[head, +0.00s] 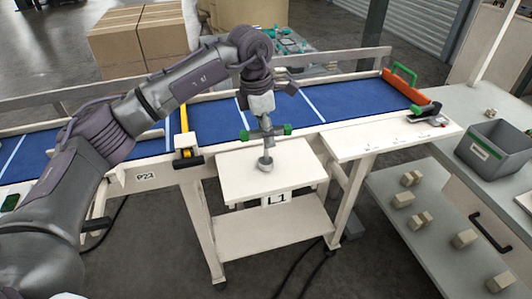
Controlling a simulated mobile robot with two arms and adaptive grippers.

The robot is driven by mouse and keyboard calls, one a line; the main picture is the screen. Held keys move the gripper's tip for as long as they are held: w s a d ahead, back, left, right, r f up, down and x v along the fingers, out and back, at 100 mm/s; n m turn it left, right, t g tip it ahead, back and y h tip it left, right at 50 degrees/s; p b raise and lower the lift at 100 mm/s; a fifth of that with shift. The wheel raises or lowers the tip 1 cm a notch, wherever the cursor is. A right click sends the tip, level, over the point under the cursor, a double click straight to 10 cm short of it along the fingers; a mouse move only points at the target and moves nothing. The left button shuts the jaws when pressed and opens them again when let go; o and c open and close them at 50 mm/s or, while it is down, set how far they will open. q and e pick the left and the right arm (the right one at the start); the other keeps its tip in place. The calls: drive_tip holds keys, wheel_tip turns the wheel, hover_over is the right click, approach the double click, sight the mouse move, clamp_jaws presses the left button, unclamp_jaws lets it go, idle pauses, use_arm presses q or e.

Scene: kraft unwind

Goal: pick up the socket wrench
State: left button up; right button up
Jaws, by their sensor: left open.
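A grey metal piece (265,162), which looks like the socket wrench, stands upright on the white top of the small cart (235,187) labelled L1. Its upper part is hidden or merges with my gripper, so its full shape cannot be told. My left gripper (266,132) is directly above the cart top, pointing down. Its green-tipped fingers are spread wide, one on each side of the grey piece's upper end. Whether they touch it cannot be told. My right gripper is not in view.
A blue conveyor (335,97) with white rails runs behind the cart. A yellow-handled device (185,135) is at its front edge. A green and black tool (426,110) lies on the white side table (365,140). A grey bin (478,157) stands at right, above a shelf with several small blocks.

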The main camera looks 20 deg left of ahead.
use_arm(q)
clamp_jaws()
drive_tip(key=shift+r, duration=0.1)
